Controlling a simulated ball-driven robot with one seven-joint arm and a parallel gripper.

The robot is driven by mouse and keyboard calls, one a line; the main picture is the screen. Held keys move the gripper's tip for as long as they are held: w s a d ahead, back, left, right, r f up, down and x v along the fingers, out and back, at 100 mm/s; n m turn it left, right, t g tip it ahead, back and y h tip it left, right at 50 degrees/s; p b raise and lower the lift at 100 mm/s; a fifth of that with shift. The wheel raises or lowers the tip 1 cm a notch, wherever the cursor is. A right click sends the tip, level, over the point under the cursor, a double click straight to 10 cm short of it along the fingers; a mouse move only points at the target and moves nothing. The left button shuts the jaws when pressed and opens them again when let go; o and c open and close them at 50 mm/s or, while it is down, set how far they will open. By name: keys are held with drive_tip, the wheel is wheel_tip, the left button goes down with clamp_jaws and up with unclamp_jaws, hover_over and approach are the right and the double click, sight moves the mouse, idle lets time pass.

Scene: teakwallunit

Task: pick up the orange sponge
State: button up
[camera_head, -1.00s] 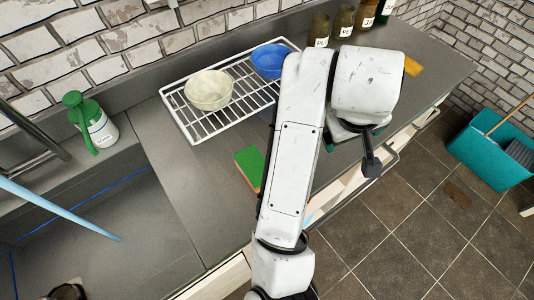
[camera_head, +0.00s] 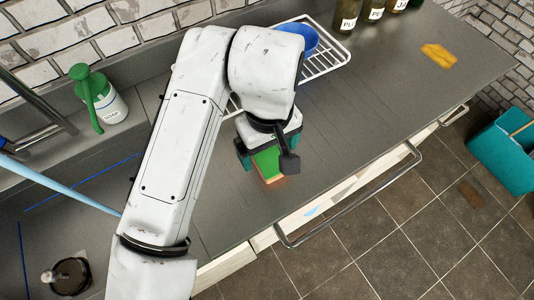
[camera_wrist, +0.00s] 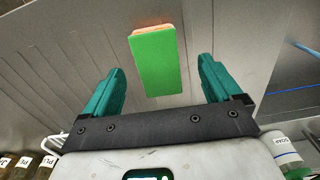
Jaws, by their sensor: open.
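A sponge with a green top and orange sides lies on the grey counter. In the head view it (camera_head: 269,165) shows partly, just under my gripper (camera_head: 262,158), and my arm hides the rest. In the wrist view the sponge (camera_wrist: 158,66) shows its green face and orange far end. My gripper (camera_wrist: 161,66) is open, with one teal finger to either side of the sponge in the picture. I see no contact; the height gap is hard to tell.
A yellow-orange flat item (camera_head: 438,55) lies at the counter's right. A blue bowl (camera_head: 303,39) stands on a wire rack (camera_head: 326,60), partly behind my arm. Labelled bottles (camera_head: 376,12) stand at the back, a soap bottle (camera_head: 111,107) at left. The right counter is mostly clear.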

sight(270, 158)
drive_tip(key=shift+w+d+f, duration=0.1)
drive_tip(key=shift+f, duration=1.25)
drive_tip(key=shift+w+f, duration=0.1)
drive_tip(key=shift+f, duration=1.2)
drive_tip(key=shift+c, duration=0.4)
drive_tip(key=c, duration=0.9)
drive_tip(key=shift+r, duration=0.1)
drive_tip(key=shift+c, duration=0.2)
